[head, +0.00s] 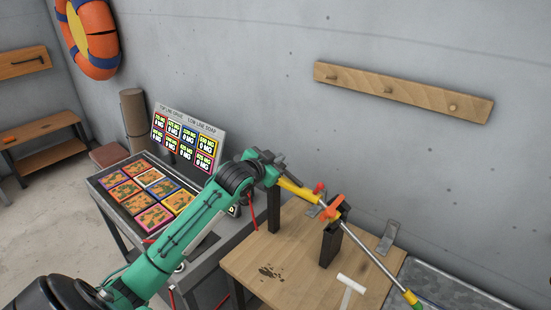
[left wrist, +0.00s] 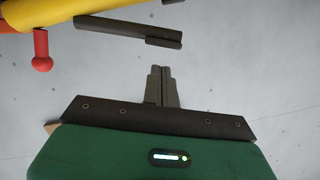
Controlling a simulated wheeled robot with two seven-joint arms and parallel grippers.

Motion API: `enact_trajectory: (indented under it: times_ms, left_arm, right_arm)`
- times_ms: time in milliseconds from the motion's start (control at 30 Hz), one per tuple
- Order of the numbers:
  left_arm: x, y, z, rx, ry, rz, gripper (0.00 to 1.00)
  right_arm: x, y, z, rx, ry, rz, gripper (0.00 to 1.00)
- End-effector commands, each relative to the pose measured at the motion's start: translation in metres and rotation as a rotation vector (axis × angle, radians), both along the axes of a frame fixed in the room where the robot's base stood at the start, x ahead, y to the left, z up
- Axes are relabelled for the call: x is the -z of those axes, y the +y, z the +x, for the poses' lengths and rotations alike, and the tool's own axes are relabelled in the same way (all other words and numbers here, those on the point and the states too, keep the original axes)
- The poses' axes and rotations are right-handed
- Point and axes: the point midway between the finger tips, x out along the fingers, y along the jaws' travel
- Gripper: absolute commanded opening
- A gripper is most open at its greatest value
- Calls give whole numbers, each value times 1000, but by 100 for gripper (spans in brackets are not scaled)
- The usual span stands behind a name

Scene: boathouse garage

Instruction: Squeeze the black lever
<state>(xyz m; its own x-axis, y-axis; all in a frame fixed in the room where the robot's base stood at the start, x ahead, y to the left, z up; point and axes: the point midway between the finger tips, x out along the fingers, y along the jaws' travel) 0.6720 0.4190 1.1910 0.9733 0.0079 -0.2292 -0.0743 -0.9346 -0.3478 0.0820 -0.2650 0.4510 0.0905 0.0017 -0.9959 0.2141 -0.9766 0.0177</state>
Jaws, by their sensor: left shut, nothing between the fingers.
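The black lever (left wrist: 135,31) shows in the left wrist view as a dark bar beside a yellow handle (left wrist: 110,8). The yellow handle in the head view (head: 297,190) belongs to a long tool with a silver shaft (head: 372,256), resting across black posts (head: 331,246). A red knob (left wrist: 41,50) hangs off the handle. My left gripper (left wrist: 163,70) is shut and empty, its fingertips a little apart from the lever in the wrist view. In the head view the left gripper (head: 268,158) is by the handle's end, where the lever is hard to make out. My right gripper is not in view.
The posts stand on a wooden table (head: 255,262) with a dark stain and a white T-shaped piece (head: 350,288). An orange clamp piece (head: 333,208) sits on the tool.

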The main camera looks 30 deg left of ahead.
Motion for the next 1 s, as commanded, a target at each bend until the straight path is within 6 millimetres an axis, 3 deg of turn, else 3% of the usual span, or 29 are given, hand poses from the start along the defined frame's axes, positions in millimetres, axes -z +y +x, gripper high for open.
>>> enact_trajectory:
  times_ms: [200, 567, 1000]
  left_arm:
    - [14, 6, 0, 0, 0, 1, 0]
    - [16, 7, 0, 0, 0, -3, 0]
    - [43, 21, 1, 0, 25, -288, 0]
  right_arm:
    - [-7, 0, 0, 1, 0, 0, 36]
    - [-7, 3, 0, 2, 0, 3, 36]
    - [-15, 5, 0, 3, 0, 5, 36]
